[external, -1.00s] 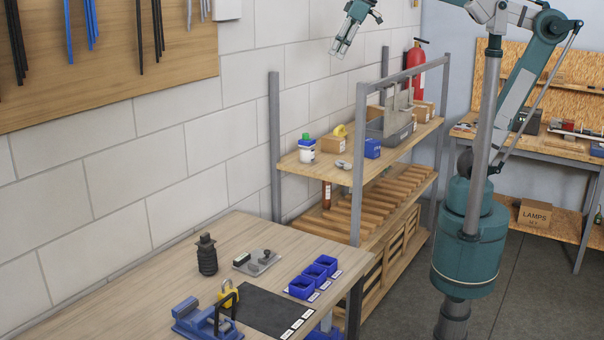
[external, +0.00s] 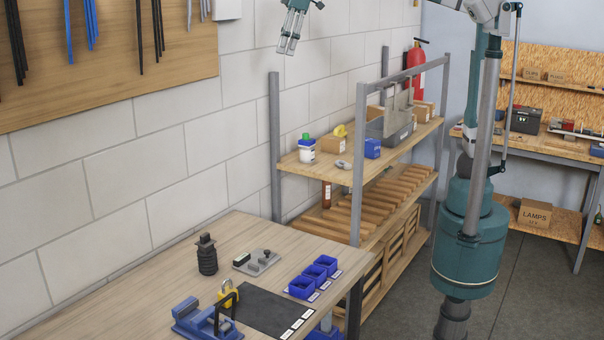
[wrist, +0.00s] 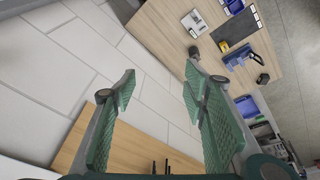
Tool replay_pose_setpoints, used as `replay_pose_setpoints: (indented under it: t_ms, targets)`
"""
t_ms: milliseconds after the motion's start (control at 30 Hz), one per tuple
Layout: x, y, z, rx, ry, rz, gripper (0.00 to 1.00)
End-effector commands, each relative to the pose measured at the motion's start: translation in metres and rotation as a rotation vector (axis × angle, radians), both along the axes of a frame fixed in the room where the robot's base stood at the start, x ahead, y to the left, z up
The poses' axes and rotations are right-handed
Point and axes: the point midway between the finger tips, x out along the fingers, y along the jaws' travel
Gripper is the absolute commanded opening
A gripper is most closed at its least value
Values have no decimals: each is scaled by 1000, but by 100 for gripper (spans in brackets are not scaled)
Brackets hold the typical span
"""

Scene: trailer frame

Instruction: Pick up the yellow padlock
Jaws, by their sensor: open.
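The yellow padlock (external: 229,293) sits on the wooden workbench (external: 165,285), just behind the blue vise (external: 195,318) and beside the black mat (external: 262,312). A black frame-like part stands close in front and hides some of it. It also shows as a small yellow spot in the wrist view (wrist: 224,46). My gripper (external: 287,48) is high above the bench and the shelf, in front of the block wall, pointing down and well apart from the padlock. In the wrist view my gripper (wrist: 160,82) has its green fingers spread, with nothing between them.
A black ribbed part (external: 207,256), a metal plate with fittings (external: 258,262) and several blue bins (external: 313,277) stand on the bench near the padlock. A shelf unit (external: 359,165) with grey posts rises behind the bench. A tool board (external: 110,60) hangs on the wall.

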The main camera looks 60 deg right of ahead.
Motion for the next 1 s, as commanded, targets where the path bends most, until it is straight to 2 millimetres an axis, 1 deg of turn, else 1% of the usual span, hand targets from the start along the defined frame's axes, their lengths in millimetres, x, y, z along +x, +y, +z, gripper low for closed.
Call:
replay_pose_setpoints:
  t_ms: [33, 333, 533, 767, 1000]
  targets:
    - [3, 16, -1, -6, 7, 22, 44]
    - [12, 99, -10, -44, 44, 145, 44]
    - [12, 156, -19, -70, 68, 227, 44]
    - [5, 222, -35, -100, 95, 323, 44]
    - [-10, 291, -55, -134, 121, 421, 44]
